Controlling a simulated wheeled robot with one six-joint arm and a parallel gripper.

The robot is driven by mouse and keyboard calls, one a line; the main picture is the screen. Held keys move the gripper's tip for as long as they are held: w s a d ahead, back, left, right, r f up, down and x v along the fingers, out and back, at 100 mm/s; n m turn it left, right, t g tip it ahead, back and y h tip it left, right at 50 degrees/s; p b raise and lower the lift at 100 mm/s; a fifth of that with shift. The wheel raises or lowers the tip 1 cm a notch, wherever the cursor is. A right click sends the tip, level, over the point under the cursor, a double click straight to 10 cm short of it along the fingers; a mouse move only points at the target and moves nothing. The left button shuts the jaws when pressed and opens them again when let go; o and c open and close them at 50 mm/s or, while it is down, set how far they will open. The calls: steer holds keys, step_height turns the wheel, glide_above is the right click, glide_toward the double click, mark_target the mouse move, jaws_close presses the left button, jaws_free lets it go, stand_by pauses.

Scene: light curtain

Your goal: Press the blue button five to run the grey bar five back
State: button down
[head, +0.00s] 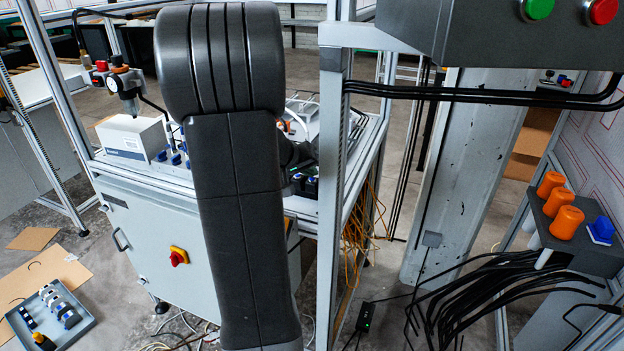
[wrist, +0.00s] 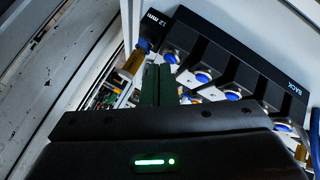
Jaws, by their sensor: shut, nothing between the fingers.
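In the wrist view a black strip (wrist: 224,55) marked "12 mm" at one end and "BACK" at the other carries a row of silver-collared blue buttons (wrist: 203,77). Which one is five I cannot tell. My gripper (wrist: 158,70) is shut and empty, its dark fingers pointing up toward the left end of the row, near a blue button (wrist: 170,57). Whether they touch anything I cannot tell. In the head view, small blue buttons (head: 176,158) show left of my arm, which hides much of the bench. I cannot make out grey bar five.
A grey post (head: 331,180) stands right of my arm. An overhead box with a green button (head: 537,9) and a red button (head: 603,11) hangs at the upper right. A tray (head: 50,318) of parts lies on the floor at the left. Black cables (head: 480,285) spread at the lower right.

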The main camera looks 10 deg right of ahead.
steer(key=shift+f+b, duration=0.2)
steer(key=shift+b, duration=0.1)
steer(key=shift+r, duration=0.1)
stand_by(0.5)
steer(key=shift+r+p, duration=0.35)
steer(key=shift+r, duration=0.35)
steer(key=shift+r+p, duration=1.45)
steer(key=shift+r, duration=1.1)
steer(key=shift+f, duration=0.15)
steer(key=shift+f+b, duration=0.45)
steer(key=shift+f, duration=0.1)
steer(key=shift+r+p, duration=0.1)
steer(key=shift+p, duration=0.6)
steer(key=shift+p, duration=0.45)
